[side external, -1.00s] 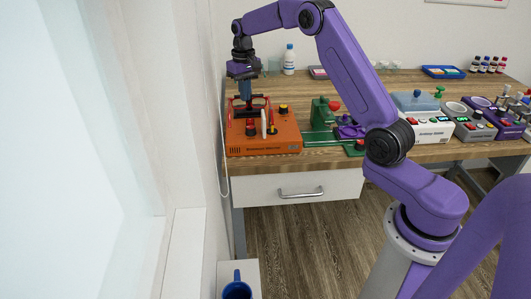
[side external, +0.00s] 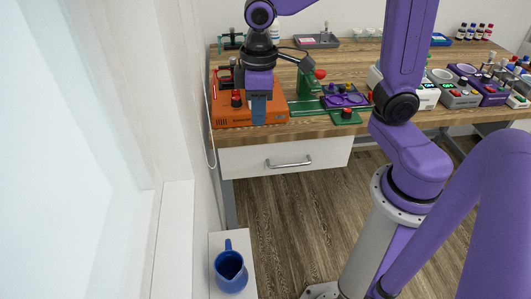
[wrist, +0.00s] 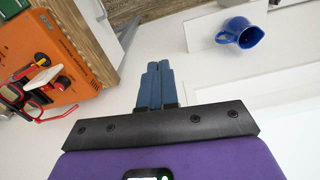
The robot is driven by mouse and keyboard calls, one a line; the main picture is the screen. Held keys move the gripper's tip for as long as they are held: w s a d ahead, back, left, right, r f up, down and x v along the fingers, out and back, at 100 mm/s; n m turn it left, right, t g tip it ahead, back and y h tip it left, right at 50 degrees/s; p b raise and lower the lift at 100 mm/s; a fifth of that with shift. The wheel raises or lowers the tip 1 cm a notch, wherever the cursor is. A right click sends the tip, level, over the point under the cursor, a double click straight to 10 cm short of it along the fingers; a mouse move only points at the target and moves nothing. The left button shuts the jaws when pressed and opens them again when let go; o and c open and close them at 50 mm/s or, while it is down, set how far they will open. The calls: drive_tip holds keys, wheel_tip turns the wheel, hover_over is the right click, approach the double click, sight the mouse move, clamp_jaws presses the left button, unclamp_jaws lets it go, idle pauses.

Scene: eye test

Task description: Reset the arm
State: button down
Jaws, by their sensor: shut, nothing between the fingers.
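My gripper (side external: 259,122) points down with its blue fingers together and nothing between them. In the side external view it hangs in front of the orange machine (side external: 225,117) at the left end of the bench and hides part of it. In the wrist view the shut blue fingers (wrist: 158,66) stand clear of everything, with the orange machine (wrist: 85,65) off to the left. The wrist view shows red and black parts on top of that machine.
The wooden bench (side external: 300,130) has a drawer (side external: 285,163) below. A blue jug (side external: 230,272) stands on a low white ledge (side external: 217,243). Green equipment (side external: 307,84) and a purple unit (side external: 345,99) sit right of the orange machine. The wall and window are close on the left.

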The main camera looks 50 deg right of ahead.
drive_tip(key=s+d+f+n, duration=0.1)
drive_tip(key=s+d+n, duration=0.1)
drive_tip(key=s, duration=0.6)
drive_tip(key=s+d+f+n, duration=0.1)
drive_tip(key=s+d+n, duration=0.1)
drive_tip(key=s, duration=0.6)
drive_tip(key=shift+d+f+n, duration=0.15)
drive_tip(key=shift+f+n, duration=0.1)
drive_tip(key=shift+n, duration=0.25)
drive_tip(key=shift+s, duration=0.1)
